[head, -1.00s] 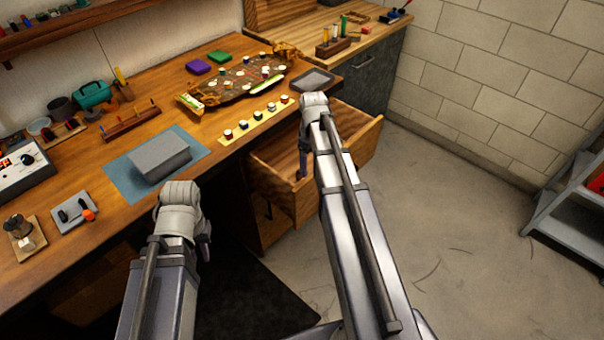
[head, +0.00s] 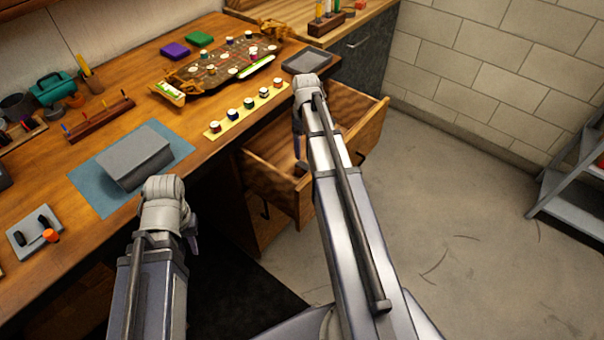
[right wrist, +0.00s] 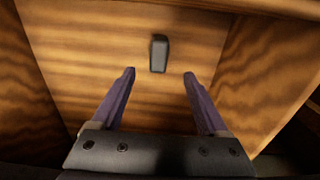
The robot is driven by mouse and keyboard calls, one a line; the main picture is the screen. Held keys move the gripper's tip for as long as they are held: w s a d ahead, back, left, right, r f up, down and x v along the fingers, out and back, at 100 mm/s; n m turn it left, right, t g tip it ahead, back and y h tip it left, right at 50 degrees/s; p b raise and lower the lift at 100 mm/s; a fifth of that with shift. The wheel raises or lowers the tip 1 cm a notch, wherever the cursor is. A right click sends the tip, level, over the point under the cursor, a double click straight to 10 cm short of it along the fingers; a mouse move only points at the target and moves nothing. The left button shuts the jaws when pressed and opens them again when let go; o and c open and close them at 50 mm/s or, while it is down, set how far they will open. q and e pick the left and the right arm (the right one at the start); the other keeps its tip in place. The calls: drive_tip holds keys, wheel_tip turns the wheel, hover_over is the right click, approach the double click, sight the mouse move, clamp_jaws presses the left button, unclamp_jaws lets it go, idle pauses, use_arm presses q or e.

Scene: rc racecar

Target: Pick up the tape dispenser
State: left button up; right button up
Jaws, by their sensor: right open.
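A small dark grey block-like object lies on the floor of the open wooden drawer; in the right wrist view this object (right wrist: 160,53) may be the tape dispenser, but its shape is too plain to be sure. My right gripper (right wrist: 159,75) is open and empty above the drawer, its two purple fingers pointing at the object, which shows between and just beyond the fingertips. In the head view my right gripper (head: 297,145) hangs over the drawer (head: 352,150), mostly hidden by its wrist. My left gripper (head: 191,235) is low in front of the bench, mostly hidden behind its wrist.
The drawer's wooden walls surround the space under my right gripper. On the bench (head: 30,235) are a grey box (head: 135,158) on a blue mat, a teal item with a handle (head: 52,88), a game board (head: 215,70) and a grey tray (head: 307,60).

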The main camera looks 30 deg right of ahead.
sight(304, 165)
drive_tip(key=shift+w+f, duration=0.15)
drive_tip(key=shift+f, duration=0.4)
drive_tip(key=shift+f+b, duration=0.1)
drive_tip(key=shift+b, duration=0.3)
wheel_tip(304, 165, down, 8)
drive_tip(key=b, duration=0.7)
drive_tip(key=shift+w+b, duration=0.1)
drive_tip(key=shift+b, duration=0.25)
drive_tip(key=shift+r, duration=0.25)
drive_tip(key=shift+c, duration=0.4)
clamp_jaws()
